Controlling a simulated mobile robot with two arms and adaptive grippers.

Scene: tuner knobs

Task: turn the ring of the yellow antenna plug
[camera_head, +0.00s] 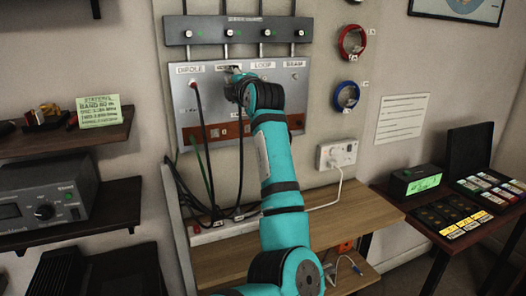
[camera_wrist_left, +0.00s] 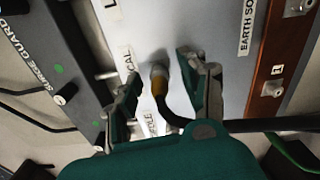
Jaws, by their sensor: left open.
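The yellow antenna plug (camera_wrist_left: 159,82) sits on the grey socket panel (camera_head: 290,92), near a label ending in "CAL". It has a yellow ring, a metallic end at the panel and a black cable leaving it. My left gripper (camera_wrist_left: 159,70) is open, with one finger on each side of the plug; the right-hand finger looks closer to it. I cannot tell whether either finger touches it. In the head view my left gripper (camera_head: 238,84) is at the panel between the "DIPOLE" and "LOOP" labels and hides the plug. My right gripper is in neither view.
A red plug (camera_head: 193,84) with a dark cable is under "DIPOLE". The surge guard bar (camera_head: 238,31) runs above the panel. Cables hang down to a power strip (camera_head: 222,230) on the wooden bench (camera_head: 350,222). Red (camera_head: 352,41) and blue (camera_head: 346,96) cable coils hang to the right.

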